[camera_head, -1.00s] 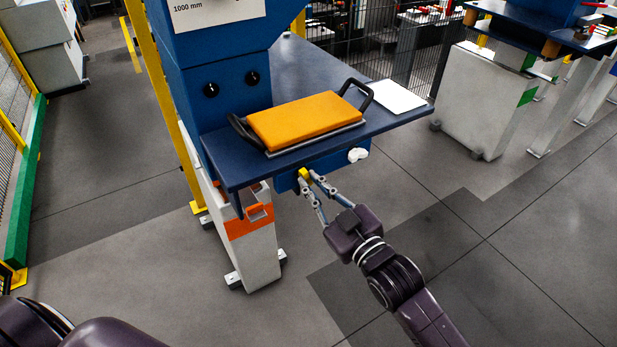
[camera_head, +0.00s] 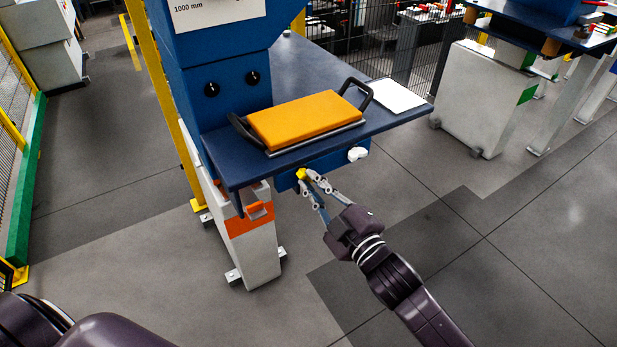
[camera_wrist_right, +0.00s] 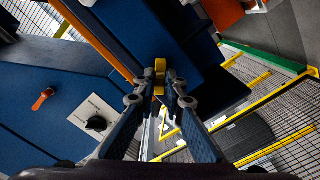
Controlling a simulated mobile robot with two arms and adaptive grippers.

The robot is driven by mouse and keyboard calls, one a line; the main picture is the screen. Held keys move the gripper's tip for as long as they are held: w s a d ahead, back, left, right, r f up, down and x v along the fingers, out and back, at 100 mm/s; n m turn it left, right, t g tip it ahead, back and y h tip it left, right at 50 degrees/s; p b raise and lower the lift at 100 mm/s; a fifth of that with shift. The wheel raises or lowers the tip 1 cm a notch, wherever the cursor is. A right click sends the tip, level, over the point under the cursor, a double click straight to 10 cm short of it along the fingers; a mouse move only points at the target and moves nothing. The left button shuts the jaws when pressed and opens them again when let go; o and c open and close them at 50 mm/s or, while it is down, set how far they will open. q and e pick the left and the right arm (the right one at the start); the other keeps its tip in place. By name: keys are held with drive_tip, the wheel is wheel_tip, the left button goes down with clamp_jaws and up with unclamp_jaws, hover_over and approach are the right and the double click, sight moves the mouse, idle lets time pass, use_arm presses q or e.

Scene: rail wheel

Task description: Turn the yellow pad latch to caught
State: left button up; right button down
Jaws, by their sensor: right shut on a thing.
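The yellow pad latch (camera_head: 300,173) is a small yellow piece on the blue front face below the bench top. It also shows in the right wrist view (camera_wrist_right: 160,68), between the fingertips. My right gripper (camera_head: 306,181) reaches it from the lower right and is shut on it. In the right wrist view my right gripper (camera_wrist_right: 161,88) has a finger on each side of the latch. The fingers hide part of it, and I cannot tell whether it is caught. Purple parts of my left arm show at the lower left of the head view, but my left gripper is out of sight.
An orange pad (camera_head: 306,120) on a tray with black handles lies on the dark blue bench top (camera_head: 405,124). A white knob (camera_head: 357,154) sits right of the latch, and an orange bracket (camera_head: 251,219) lies below left.

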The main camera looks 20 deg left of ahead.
drive_tip(key=n, duration=0.4)
drive_tip(key=shift+f, duration=0.1)
drive_tip(key=n, duration=0.4)
drive_tip(key=shift+p, duration=0.4)
drive_tip(key=c, duration=1.9)
unclamp_jaws()
drive_tip(key=shift+n, duration=0.3)
drive_tip(key=shift+s+d, duration=0.1)
drive_tip(key=shift+p+v, duration=0.45)
drive_tip(key=shift+v, duration=0.55)
drive_tip(key=p+v, duration=0.1)
drive_tip(key=v, duration=0.3)
drive_tip(key=shift+s+d, duration=0.25)
drive_tip(key=shift+d, duration=0.1)
